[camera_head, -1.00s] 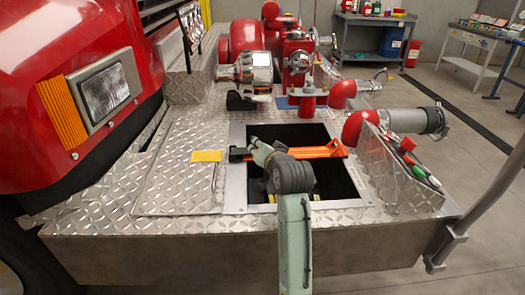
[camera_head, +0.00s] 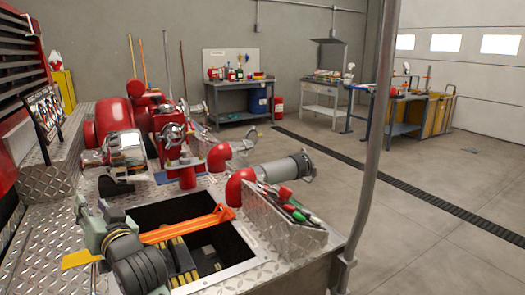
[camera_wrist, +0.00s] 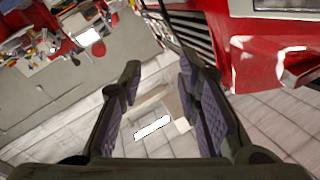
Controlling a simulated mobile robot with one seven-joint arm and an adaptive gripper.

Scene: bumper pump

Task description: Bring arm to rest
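My gripper (camera_wrist: 158,82) is open in the wrist view. Its two dark fingers with purple pads stand apart, and nothing is between them. Behind them the wrist view shows a pale tiled floor and part of the red truck (camera_wrist: 262,50). In the head view my grey-green arm (camera_head: 122,250) shows at the lower left, folded over the left side of the square opening in the truck's bumper. I cannot make out the gripper fingers in the head view.
An orange bar (camera_head: 190,226) spans the bumper opening, which holds dark and yellow items. Red pump parts (camera_head: 170,130) and a grey hose coupling (camera_head: 285,170) stand behind. A tool holder (camera_head: 285,222) and a grey post (camera_head: 372,150) are at right.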

